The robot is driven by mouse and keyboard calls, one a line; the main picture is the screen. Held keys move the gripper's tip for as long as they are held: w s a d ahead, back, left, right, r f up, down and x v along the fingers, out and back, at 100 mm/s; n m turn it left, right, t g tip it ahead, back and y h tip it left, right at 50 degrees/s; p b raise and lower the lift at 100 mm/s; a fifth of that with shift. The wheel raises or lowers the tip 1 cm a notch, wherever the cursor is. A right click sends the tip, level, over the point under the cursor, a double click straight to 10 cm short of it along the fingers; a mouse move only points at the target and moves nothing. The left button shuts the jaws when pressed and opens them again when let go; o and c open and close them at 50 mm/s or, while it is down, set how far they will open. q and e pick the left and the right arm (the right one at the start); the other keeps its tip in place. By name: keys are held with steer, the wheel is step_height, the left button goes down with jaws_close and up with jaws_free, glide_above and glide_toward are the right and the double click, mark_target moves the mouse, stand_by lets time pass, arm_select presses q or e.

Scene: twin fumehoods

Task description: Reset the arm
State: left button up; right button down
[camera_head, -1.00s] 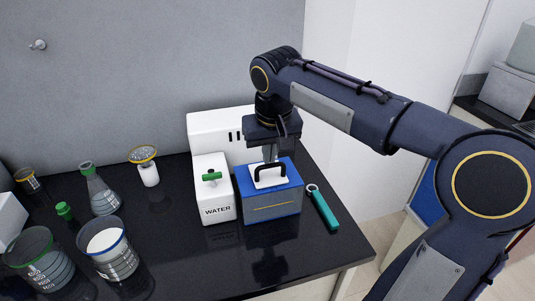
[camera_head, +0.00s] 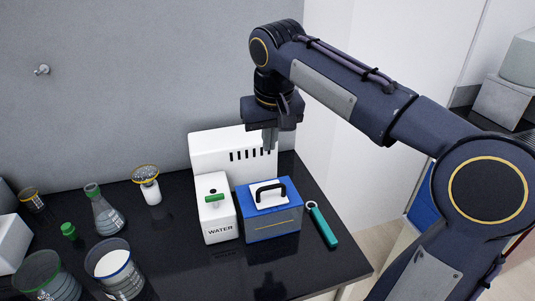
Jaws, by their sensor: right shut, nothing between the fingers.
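My right arm comes in from the right and reaches over the bench. Its gripper (camera_head: 270,140) points down, shut and empty, above and behind the blue box (camera_head: 273,221) with a white top and a black handle (camera_head: 269,191). The fingers are clear of the handle, in front of the white machine behind it. My left gripper is out of view.
The white WATER box (camera_head: 217,222) with a green knob stands left of the blue box. A teal-handled tool (camera_head: 324,228) lies to its right. Beakers (camera_head: 114,273), a flask (camera_head: 107,217) and a white-stemmed item (camera_head: 149,186) stand on the left of the black bench (camera_head: 185,260).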

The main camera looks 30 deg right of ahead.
steer(key=s+a+f+t+y, duration=0.1)
steer(key=s+a+f+y, duration=0.1)
steer(key=s+f, duration=0.6)
steer(key=s+a+f+t+y, duration=0.2)
steer(key=s+a+f, duration=0.3)
steer(key=s+f, duration=0.3)
steer(key=s, duration=0.3)
steer(key=shift+s+a+f+n+y, duration=0.2)
steer(key=shift+s+f+n+y, duration=0.1)
steer(key=shift+s+n, duration=0.1)
steer(key=c, duration=2.1)
jaws_free()
steer(key=shift+r, duration=0.1)
steer(key=shift+c, duration=0.2)
